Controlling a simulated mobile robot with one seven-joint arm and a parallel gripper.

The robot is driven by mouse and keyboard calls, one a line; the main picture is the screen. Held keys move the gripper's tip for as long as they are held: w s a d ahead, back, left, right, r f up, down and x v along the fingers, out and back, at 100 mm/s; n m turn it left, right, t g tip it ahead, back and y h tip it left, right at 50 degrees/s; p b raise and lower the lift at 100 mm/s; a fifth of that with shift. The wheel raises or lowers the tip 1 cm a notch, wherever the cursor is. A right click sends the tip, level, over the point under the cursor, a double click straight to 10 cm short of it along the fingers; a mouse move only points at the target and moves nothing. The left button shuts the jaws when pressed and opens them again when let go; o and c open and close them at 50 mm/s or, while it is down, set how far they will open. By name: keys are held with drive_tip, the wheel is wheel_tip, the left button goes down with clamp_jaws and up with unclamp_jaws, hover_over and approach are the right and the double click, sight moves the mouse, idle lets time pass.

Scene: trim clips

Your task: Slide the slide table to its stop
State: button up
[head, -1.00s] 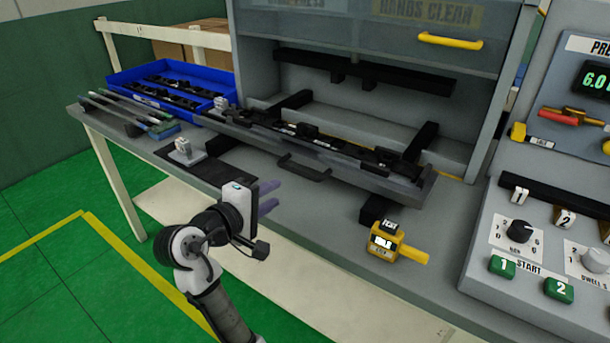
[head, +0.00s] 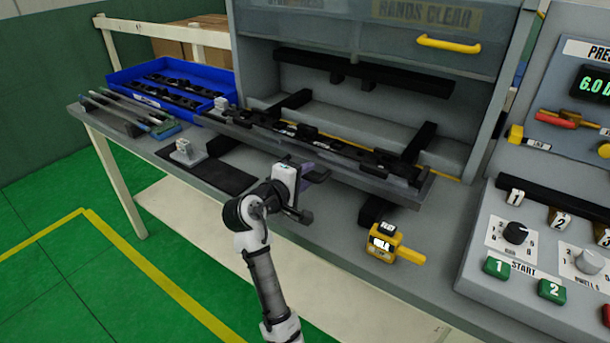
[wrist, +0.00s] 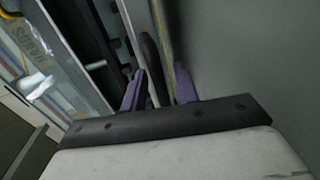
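The slide table (head: 398,190) is a long grey plate in front of the press opening, carrying a black trim strip (head: 330,147). Its dark handle (wrist: 151,62) is on the front edge, mostly hidden behind my gripper in the head view. My gripper (head: 310,170) is at the handle. In the wrist view its two purple fingers (wrist: 160,84) stand apart, one on each side of the dark handle, with gaps showing. Whether the fingers touch the handle in depth is unclear.
A blue bin (head: 150,98) with black strips stands at the back left. A yellow tester (head: 385,243) sits on the bench right of my gripper. The press guard with a yellow handle (head: 448,43) is raised above. A control panel (head: 535,245) is at the right.

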drive_tip(key=shift+c, duration=0.3)
clamp_jaws()
